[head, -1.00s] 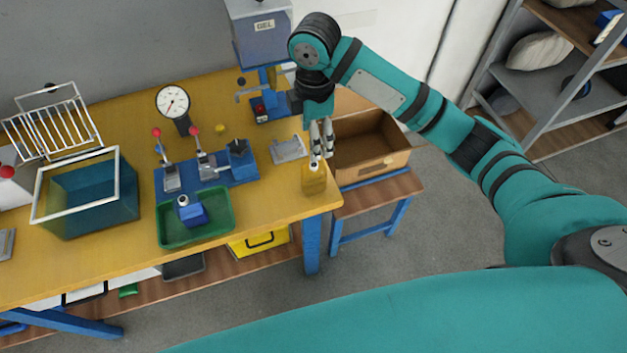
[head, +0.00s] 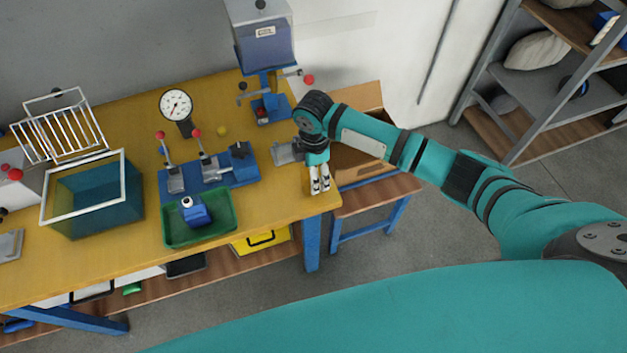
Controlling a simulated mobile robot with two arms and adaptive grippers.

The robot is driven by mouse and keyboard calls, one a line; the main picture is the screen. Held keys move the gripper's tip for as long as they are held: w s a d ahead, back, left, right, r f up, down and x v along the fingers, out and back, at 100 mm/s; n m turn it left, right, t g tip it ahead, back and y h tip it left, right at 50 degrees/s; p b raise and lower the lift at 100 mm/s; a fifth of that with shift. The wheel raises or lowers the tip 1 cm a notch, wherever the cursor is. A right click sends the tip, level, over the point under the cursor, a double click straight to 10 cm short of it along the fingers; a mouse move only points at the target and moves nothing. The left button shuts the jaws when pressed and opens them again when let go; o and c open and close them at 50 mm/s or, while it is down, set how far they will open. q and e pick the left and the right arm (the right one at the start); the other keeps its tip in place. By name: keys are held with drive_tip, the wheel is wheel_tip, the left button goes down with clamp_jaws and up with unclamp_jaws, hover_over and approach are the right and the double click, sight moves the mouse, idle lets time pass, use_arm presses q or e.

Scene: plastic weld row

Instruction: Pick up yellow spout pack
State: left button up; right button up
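The yellow spout pack (head: 308,181) stands at the right front corner of the yellow workbench, mostly hidden behind my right gripper. Only a narrow strip of yellow shows beside the fingers. My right gripper (head: 320,180) points down at the pack, with its two pale fingers at the pack's height. A small gap shows between the fingers, but whether they press on the pack cannot be told. My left gripper is not in view.
A grey metal fixture (head: 287,152) lies just left of the gripper. A cardboard box (head: 358,162) stands behind and right of it. A green tray (head: 181,239) with a blue part and a blue lever fixture (head: 243,170) are further left.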

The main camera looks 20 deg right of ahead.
wheel_tip(320, 180, down, 3)
drive_tip(key=shift+w+f, duration=0.1)
drive_tip(key=shift+w, duration=0.05)
drive_tip(key=c, duration=1.2)
drive_tip(key=shift+c, duration=0.2)
